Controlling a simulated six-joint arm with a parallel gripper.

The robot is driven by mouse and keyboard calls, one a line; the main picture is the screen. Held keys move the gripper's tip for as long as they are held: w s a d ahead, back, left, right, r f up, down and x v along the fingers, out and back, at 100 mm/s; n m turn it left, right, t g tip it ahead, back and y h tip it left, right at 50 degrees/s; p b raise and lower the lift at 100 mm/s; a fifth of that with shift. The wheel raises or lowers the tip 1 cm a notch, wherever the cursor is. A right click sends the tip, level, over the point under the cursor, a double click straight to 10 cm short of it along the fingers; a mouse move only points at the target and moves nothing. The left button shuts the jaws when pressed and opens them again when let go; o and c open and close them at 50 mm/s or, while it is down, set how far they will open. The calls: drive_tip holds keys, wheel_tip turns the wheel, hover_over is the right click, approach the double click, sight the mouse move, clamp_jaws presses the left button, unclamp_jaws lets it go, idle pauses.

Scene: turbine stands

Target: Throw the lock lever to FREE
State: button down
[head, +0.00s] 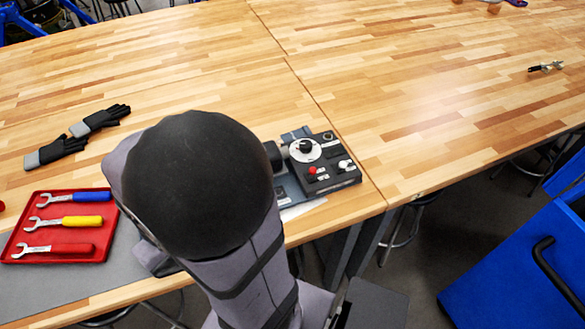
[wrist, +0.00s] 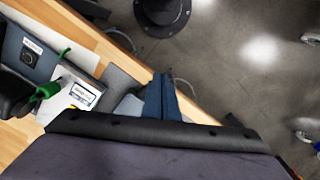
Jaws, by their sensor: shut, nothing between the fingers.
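In the wrist view, a green handle (wrist: 46,92) shows at the left by a pale plate with a label (wrist: 82,96) too small to read. It looks like the lock lever; its setting cannot be told. A black part beside it is cut by the frame edge. My gripper (wrist: 162,76) shows its dark blue fingers shut together and empty, right of the plate and apart from it, over the table edge. In the head view my arm hides the gripper and the green handle. The control panel (head: 328,176) with a white dial and red knob stands right of my arm.
A red tray (head: 20,258) with several wrenches lies at the left, with black-grey gloves (head: 100,119) behind it. A small tool (head: 545,67) lies far right. A blue cart (head: 500,270) stands off the table's right front. The table's back middle is clear.

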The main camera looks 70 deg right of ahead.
drive_tip(key=w+d+m+t+h+p, duration=0.1)
drive_tip(key=w+d+m+t+h, duration=0.15)
drive_tip(key=d+m, duration=0.75)
drive_tip(key=w+d+m+t+h, duration=0.1)
drive_tip(key=w+d+m+t, duration=0.25)
drive_tip(key=d+m, duration=0.55)
drive_tip(key=s+d+m+g, duration=0.1)
drive_tip(key=d+m, duration=0.1)
drive_tip(key=s+d+m+g+h, duration=0.1)
drive_tip(key=d, duration=0.1)
drive_tip(key=s+d+r+m+g+h, duration=0.1)
drive_tip(key=s+d+m, duration=0.1)
drive_tip(key=shift+m+h, duration=0.25)
drive_tip(key=shift+m, duration=0.05)
drive_tip(key=s+d+r+m+g, duration=0.1)
drive_tip(key=s+m+g, duration=0.4)
drive_tip(key=s, duration=0.7)
drive_tip(key=shift+s+r+g+h, duration=0.3)
drive_tip(key=shift+s+r+g, duration=0.1)
drive_tip(key=shift+g, duration=0.3)
